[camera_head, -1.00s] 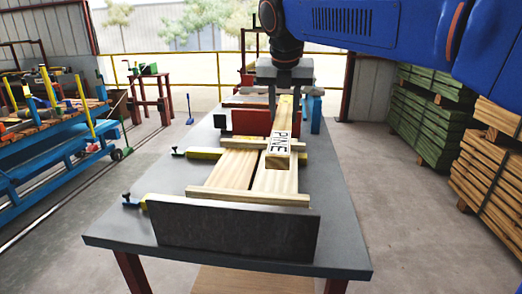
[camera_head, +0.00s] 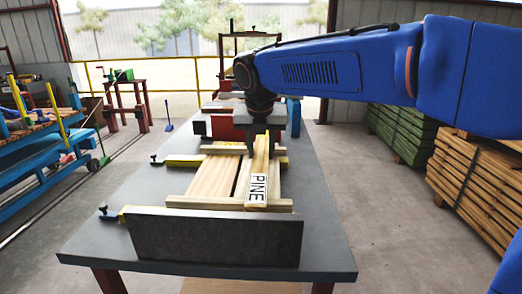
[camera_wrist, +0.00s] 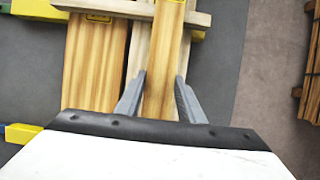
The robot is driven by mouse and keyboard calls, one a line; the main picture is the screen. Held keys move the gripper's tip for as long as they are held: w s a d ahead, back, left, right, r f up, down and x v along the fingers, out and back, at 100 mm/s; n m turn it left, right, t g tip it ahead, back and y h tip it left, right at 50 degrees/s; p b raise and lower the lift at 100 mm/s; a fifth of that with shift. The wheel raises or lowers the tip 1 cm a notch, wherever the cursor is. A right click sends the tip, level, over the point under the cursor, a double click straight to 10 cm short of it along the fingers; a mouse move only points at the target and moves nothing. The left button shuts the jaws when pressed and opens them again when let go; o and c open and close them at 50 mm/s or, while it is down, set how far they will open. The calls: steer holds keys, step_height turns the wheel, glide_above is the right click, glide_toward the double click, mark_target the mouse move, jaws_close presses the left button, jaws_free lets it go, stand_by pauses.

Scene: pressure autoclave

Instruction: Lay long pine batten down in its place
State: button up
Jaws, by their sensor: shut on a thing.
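The long pine batten (camera_head: 260,170), marked PINE near its front end, is held in my gripper (camera_head: 262,150). In the wrist view the batten (camera_wrist: 162,75) runs between the two grey fingers of my gripper (camera_wrist: 160,92). The batten lies lengthwise over the right board of a wooden frame, with its front end over the near crosspiece (camera_head: 190,202). I cannot tell whether it touches the crosspieces. A wide pine board (camera_head: 214,176) lies to its left. The batten's far end is hidden behind my gripper.
A dark upright plate (camera_head: 215,238) stands at the near end of the grey table (camera_head: 325,245). A red block (camera_head: 222,128) stands behind. The table's right side is clear. Timber stacks (camera_head: 475,170) stand at right.

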steer(key=shift+f, duration=0.55)
steer(key=o, duration=1.3)
steer(key=shift+r, duration=0.5)
steer(key=v, duration=1.2)
